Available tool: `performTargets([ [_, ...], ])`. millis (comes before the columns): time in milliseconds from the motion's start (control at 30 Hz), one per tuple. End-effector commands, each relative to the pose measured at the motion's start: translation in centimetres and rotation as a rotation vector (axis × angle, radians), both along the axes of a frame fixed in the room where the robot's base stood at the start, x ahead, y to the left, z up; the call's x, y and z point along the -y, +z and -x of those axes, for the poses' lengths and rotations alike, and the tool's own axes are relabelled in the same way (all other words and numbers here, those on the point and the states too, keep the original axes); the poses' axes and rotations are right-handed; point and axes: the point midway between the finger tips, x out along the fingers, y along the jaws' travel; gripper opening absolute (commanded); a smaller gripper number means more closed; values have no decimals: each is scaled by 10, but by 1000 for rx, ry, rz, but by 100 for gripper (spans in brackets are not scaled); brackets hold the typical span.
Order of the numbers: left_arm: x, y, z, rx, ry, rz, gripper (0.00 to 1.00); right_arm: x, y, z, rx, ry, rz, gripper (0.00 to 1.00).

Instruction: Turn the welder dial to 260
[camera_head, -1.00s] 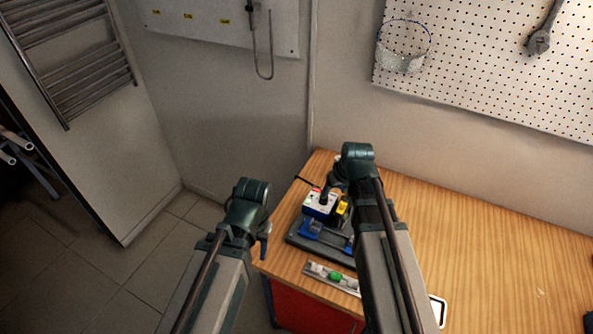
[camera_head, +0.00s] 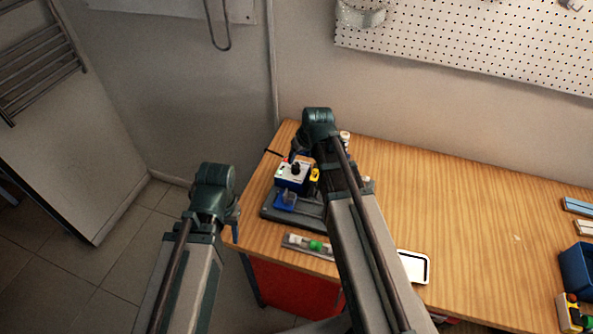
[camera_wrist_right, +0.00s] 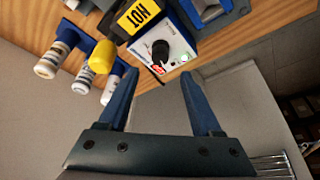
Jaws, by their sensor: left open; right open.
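The welder (camera_head: 291,178) is a small blue box with a white face on a dark base near the table's left end. It also shows in the right wrist view, with its white face (camera_wrist_right: 171,50), black dial (camera_wrist_right: 160,51) and a small red patch. The dial's setting is too small to read. My right gripper (camera_wrist_right: 159,75) is open and empty, its blue fingers either side of the dial in the picture; I cannot tell whether they touch it.
A yellow HOT label (camera_wrist_right: 138,15) and white-and-blue fittings (camera_wrist_right: 58,55) are close to the welder. A grey level with a green part (camera_head: 316,245) and a white tray (camera_head: 413,267) lie nearer the front. A blue bin (camera_head: 578,268) stands far right. The middle of the table is clear.

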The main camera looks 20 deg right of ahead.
Motion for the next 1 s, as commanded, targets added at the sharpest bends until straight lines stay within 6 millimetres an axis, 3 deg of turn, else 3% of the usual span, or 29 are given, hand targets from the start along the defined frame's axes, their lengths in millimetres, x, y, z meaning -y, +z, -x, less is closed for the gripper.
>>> performTargets([
  [33,0,-15,0,0,-2,0,50,-1,-15,-5,0,1,0,66],
  [400,0,-62,0,0,-4,-1,50,-5,-63,-24,0,1,0,66],
  [833,0,-68,0,0,-3,-1,50,-6,-68,-28,0,1,0,66],
  [1000,0,-68,0,0,-3,-1,50,-5,-68,-27,0,1,0,35],
])
